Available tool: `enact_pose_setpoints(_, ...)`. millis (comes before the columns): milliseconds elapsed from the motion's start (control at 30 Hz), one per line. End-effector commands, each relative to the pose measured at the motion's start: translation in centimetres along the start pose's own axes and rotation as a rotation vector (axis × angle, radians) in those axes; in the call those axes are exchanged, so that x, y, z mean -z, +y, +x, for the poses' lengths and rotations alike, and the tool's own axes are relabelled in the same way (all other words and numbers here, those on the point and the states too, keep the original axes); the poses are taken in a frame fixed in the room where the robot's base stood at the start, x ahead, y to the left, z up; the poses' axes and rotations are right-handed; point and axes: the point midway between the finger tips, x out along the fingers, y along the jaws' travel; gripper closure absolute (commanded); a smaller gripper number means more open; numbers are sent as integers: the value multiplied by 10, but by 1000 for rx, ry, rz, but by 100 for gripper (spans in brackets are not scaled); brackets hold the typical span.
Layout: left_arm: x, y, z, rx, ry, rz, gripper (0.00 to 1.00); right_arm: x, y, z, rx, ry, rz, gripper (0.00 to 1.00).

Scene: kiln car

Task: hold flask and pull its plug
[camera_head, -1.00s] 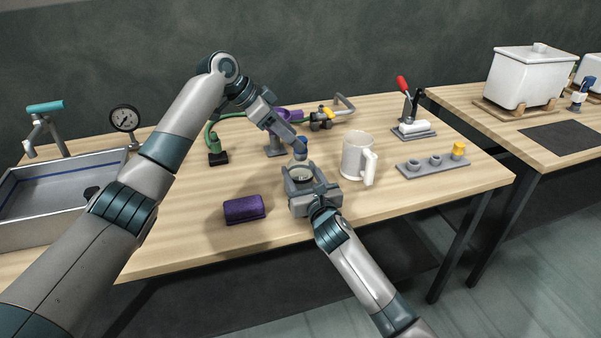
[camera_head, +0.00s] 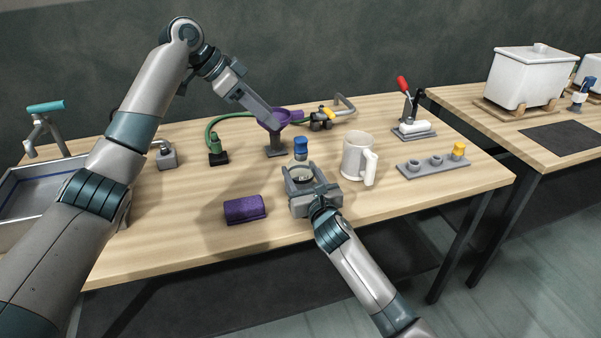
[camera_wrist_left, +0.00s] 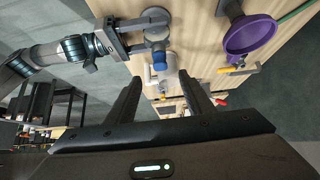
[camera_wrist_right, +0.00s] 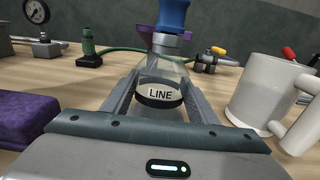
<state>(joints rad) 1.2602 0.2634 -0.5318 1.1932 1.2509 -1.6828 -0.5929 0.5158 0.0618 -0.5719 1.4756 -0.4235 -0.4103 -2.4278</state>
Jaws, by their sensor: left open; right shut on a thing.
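The clear flask (camera_wrist_right: 160,75) with a black "LINE" band stands upright between the fingers of my right gripper (camera_head: 300,178), which is shut on it. The blue plug (camera_head: 301,147) sits at the top of the flask neck; in the right wrist view the plug (camera_wrist_right: 172,15) is partly cut off by the frame edge. My left gripper (camera_head: 270,118) is open and empty, up and left of the plug. In the left wrist view the plug (camera_wrist_left: 159,62) shows beyond the open fingers, apart from them.
A white mug (camera_head: 357,157) stands close right of the flask. A purple block (camera_head: 245,210) lies to the left. A purple funnel (camera_head: 287,115) on a stand is behind. A grey rack (camera_head: 433,164) with a yellow piece is at the right. The front table strip is clear.

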Motion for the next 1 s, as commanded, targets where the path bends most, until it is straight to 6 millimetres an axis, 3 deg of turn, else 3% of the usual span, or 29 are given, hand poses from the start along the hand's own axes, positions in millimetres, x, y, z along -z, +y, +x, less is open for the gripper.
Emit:
enact_pose_setpoints(267,-4,3,10,-27,47,11,53,0,0,0,0,0,0,75)
enact_pose_setpoints(533,-18,12,40,-105,272,49,53,0,0,0,0,0,0,75)
enact_pose_setpoints(733,-38,14,56,-119,521,56,53,0,0,0,0,0,0,75)
enact_pose_setpoints(1000,-74,6,59,-48,785,21,53,0,0,0,0,1,0,75)
